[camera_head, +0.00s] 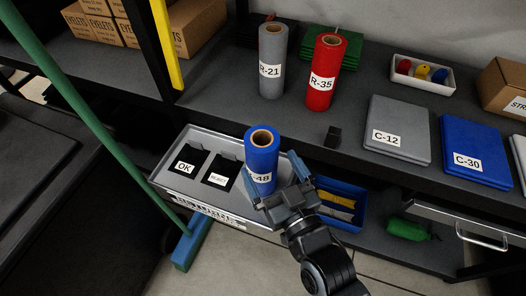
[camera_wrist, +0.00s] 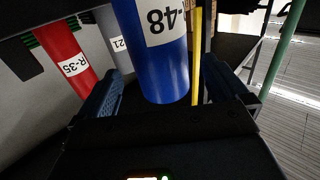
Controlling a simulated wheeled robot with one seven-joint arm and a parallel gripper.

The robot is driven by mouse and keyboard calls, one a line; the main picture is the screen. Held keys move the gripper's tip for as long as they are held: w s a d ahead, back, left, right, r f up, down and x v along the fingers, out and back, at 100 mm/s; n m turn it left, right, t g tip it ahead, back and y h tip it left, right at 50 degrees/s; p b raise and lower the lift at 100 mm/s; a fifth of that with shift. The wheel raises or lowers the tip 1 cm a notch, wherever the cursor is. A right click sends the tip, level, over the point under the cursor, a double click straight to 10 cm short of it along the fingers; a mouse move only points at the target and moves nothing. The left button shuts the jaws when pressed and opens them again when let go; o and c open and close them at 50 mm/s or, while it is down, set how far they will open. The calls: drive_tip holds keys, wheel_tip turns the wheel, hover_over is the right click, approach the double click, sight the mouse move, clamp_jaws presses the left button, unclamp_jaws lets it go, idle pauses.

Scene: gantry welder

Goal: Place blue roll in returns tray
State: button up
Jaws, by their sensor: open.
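The blue roll (camera_head: 262,158), labelled with a partly hidden "-48", is upright at the right end of the grey returns tray (camera_head: 170,183). Its base is partly hidden by my gripper in the head view, so I cannot see its full contact with the tray floor. My gripper (camera_head: 277,182) is open at the roll's lower right side. In the wrist view the blue roll (camera_wrist: 165,65) shows ahead of and between the spread fingers (camera_wrist: 165,90), with dark gaps on both sides.
The tray also holds two black cards, "OK" (camera_head: 186,167) and another (camera_head: 221,178). A grey roll R-21 (camera_head: 272,70) and red roll R-35 (camera_head: 324,80) stand on the shelf above. A blue bin (camera_head: 350,220) is right of the tray; a green pole (camera_head: 100,130) is left.

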drive_tip(key=shift+v, duration=2.5)
drive_tip(key=s+d+m+h, duration=0.1)
drive_tip(key=s+d+h, duration=0.1)
drive_tip(key=s+d, duration=0.6)
drive_tip(key=s+d+r+m+h, duration=0.2)
drive_tip(key=s+d+r, duration=0.2)
drive_tip(key=s, duration=0.5)
drive_tip(key=s+d+r+m+g+h, duration=0.1)
drive_tip(key=s+d+r+m+h, duration=0.1)
drive_tip(key=s+d, duration=0.4)
drive_tip(key=s+r+h, duration=0.1)
drive_tip(key=s+r, duration=0.1)
drive_tip(key=s, duration=0.2)
drive_tip(key=shift+r+g+h, duration=0.2)
drive_tip(key=shift+g+h, duration=0.1)
